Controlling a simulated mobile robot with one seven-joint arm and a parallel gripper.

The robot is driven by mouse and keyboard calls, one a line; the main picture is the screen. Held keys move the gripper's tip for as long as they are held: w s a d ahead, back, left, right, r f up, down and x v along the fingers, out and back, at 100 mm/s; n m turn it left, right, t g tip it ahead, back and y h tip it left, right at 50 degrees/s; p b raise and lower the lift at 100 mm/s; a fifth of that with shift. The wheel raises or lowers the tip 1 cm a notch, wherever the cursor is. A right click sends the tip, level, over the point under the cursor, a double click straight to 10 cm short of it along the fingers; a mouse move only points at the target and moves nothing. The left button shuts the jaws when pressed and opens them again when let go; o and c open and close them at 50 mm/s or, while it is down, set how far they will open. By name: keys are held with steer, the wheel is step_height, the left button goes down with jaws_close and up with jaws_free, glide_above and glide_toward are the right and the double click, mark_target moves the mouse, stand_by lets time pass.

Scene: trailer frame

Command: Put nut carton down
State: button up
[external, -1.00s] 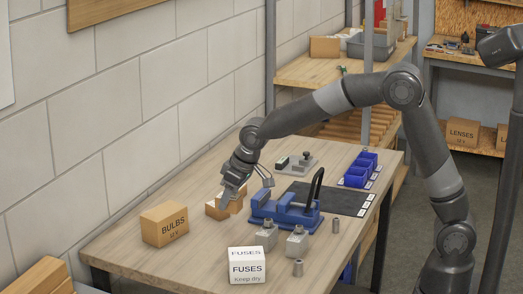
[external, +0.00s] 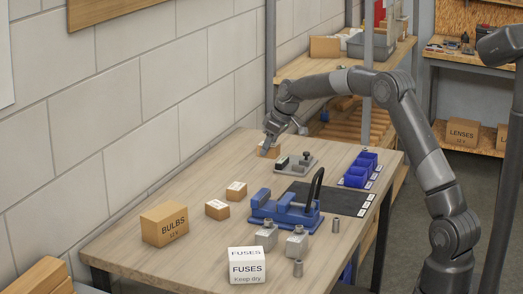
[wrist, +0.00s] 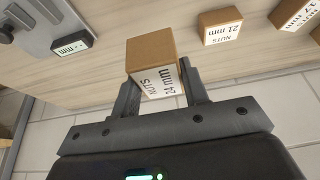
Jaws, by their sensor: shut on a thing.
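A small brown nut carton (wrist: 152,58) with a white label reading "NUTS 24 mm" sits between the two fingers of my gripper (wrist: 160,95) in the wrist view. The gripper is shut on it. In the external view my gripper (external: 270,138) is at the far end of the workbench, with the carton (external: 267,151) below it, behind the grey fixture. I cannot tell whether the carton's underside touches the bench top. Two other small cartons stand nearer: one (external: 236,191) and another (external: 217,209). In the wrist view a "NUTS 21 mm" carton (wrist: 220,27) stands apart from the held one.
A grey fixture plate (external: 297,164) lies close to the held carton. A blue vise (external: 285,209), dark mat (external: 325,198) and blue bins (external: 360,170) are to its right and nearer. The bench strip along the wall is clear between the small cartons and my gripper.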

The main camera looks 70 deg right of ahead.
steer(key=s+d, duration=0.3)
steer(key=d, duration=0.6)
steer(key=w+a+f, duration=0.2)
steer(key=w, duration=0.1)
steer(key=w+a+f, duration=0.2)
steer(key=w, duration=0.1)
steer(key=w+a+f, duration=0.2)
steer(key=w+f, duration=0.1)
steer(key=shift+w, duration=0.2)
steer(key=shift+f, duration=1.95)
steer(key=shift+f, duration=0.1)
steer(key=o, duration=1.1)
steer(key=shift+f, duration=0.1)
